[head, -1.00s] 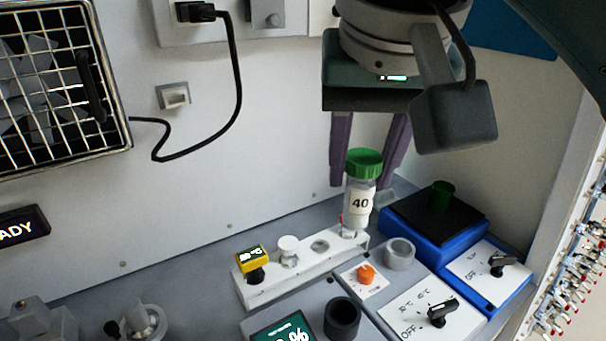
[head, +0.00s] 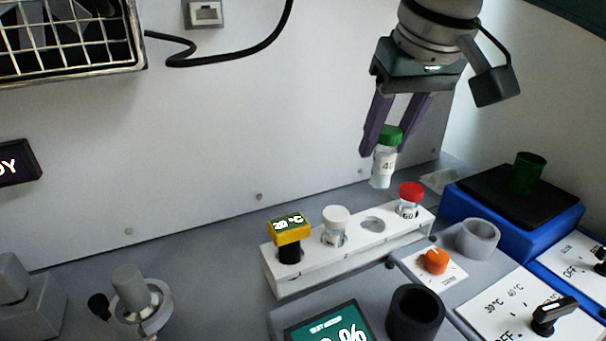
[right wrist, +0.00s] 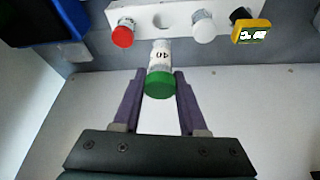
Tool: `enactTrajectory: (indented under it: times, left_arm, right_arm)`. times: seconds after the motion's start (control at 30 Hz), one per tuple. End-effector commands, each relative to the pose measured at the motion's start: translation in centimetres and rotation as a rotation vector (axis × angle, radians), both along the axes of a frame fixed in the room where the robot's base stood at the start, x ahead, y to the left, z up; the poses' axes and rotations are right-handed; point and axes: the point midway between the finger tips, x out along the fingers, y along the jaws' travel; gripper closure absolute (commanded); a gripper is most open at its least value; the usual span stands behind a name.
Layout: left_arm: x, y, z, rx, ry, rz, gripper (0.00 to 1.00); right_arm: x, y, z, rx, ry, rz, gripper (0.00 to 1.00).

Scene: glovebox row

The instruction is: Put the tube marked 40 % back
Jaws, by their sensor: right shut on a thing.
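The tube marked 40 (head: 384,165) is a clear tube with a green cap and a white label. My right gripper (head: 388,148) is shut on it at the cap, holding it nearly upright above and behind the white rack (head: 350,255). The right wrist view shows the tube (right wrist: 160,55) between the purple fingers (right wrist: 158,90). The rack has an empty hole (head: 373,224) between a white-capped tube (head: 335,222) and a red-capped tube marked 60 (head: 410,198). The held tube is clear of the rack. My left gripper is not in view.
A yellow thermometer (head: 289,228) stands at the rack's left end. In front are a dark cup (head: 415,312), an orange knob (head: 435,261) and a grey ring holder (head: 478,239). A blue unit (head: 480,212) with a green vessel (head: 528,172) stands right. The wall is close behind.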

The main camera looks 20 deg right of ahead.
Motion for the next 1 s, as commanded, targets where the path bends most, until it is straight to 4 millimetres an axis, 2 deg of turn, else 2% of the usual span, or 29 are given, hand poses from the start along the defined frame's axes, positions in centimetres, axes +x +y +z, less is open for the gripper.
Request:
enactTrajectory:
  times: [0.03,0.13,0.37,0.6,1.0]
  left_arm:
    - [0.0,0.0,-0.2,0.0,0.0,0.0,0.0]
    - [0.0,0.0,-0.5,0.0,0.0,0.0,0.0]
    - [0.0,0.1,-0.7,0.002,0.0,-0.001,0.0]
    - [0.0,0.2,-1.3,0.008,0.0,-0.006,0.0]
    - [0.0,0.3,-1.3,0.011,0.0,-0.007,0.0]
  right_arm:
    - [-0.1,0.0,-1.7,-0.001,0.006,-0.002,1.0]
    - [-0.1,0.0,-3.9,-0.001,0.004,-0.003,1.0]
    - [0.0,0.0,-6.3,0.0,0.001,-0.001,1.0]
    - [-0.1,0.0,-9.9,0.0,0.002,-0.001,1.0]
    - [0.0,0.0,-10.4,-0.001,-0.001,-0.001,1.0]
